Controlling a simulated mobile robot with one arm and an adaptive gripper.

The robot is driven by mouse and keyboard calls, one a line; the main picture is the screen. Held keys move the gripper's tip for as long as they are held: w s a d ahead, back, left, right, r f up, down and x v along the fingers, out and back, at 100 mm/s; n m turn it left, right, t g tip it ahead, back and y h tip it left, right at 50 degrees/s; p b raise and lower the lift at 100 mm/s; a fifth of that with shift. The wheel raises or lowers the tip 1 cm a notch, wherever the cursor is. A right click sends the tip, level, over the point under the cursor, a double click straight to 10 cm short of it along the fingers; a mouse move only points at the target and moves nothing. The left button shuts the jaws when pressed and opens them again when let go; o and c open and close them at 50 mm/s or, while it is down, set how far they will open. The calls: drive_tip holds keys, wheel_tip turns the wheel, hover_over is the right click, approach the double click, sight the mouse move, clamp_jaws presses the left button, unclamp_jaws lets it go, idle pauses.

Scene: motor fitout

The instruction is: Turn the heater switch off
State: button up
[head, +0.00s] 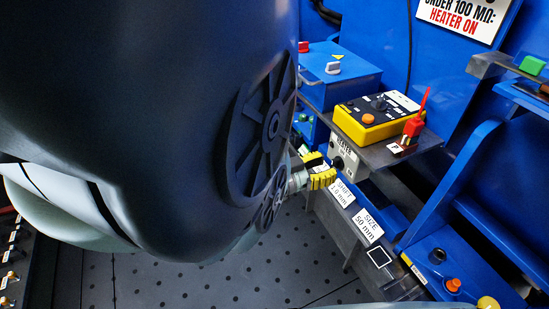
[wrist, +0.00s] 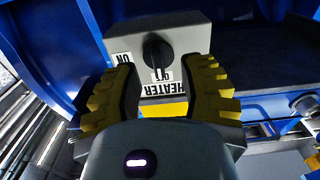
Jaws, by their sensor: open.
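The heater switch is a black knob (wrist: 156,50) on a grey box (wrist: 185,38) in the wrist view. Its labels appear upside down there: ON at the left, OFF just below the knob, HEATER beneath. The knob's long axis runs roughly up and down the picture, toward OFF; I cannot tell which end is its pointer. My gripper (wrist: 165,68) is open, with a yellow ribbed finger on either side of the knob and a gap to each. In the head view, my gripper (head: 319,176) is close to the heater box (head: 346,154), below the shelf; my arm partly blocks the area.
A yellow meter (head: 378,117) and a red clamp (head: 412,130) sit on the shelf above. A blue box (head: 340,68) with knobs stands behind. White size labels (head: 368,225) line the ledge at the right. The dotted grey floor (head: 220,270) below is clear.

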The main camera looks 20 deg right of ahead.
drive_tip(key=s+a, duration=0.1)
drive_tip(key=a, duration=0.8)
drive_tip(key=shift+a, duration=0.25)
drive_tip(key=shift+r, duration=0.1)
